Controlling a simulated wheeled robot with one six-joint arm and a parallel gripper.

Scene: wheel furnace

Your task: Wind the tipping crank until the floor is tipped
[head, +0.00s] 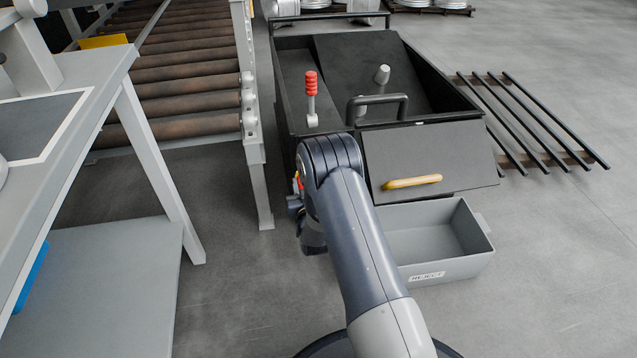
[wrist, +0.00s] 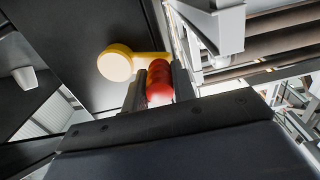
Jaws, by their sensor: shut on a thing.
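The tipping crank (wrist: 115,65) shows in the wrist view as a yellow arm with a round pale-faced hub and a red grip (wrist: 159,84). My gripper (wrist: 157,88) is shut on the red grip, one dark finger on each side of it. In the head view my arm hides most of the crank; only a small bit of red and yellow shows at the box's left side. The black box (head: 284,88) stands in front of me. Inside it lies a dark floor plate (head: 350,62) that looks sloped; I cannot tell its exact tilt.
A red-handled lever (head: 311,95) stands on the box's near left part. A front flap (head: 440,155) with a yellow handle (head: 412,181) leans over a grey reject bin (head: 440,262). A roller conveyor (head: 180,75) and a workbench (head: 95,85) are left. Black bars (head: 530,115) lie right.

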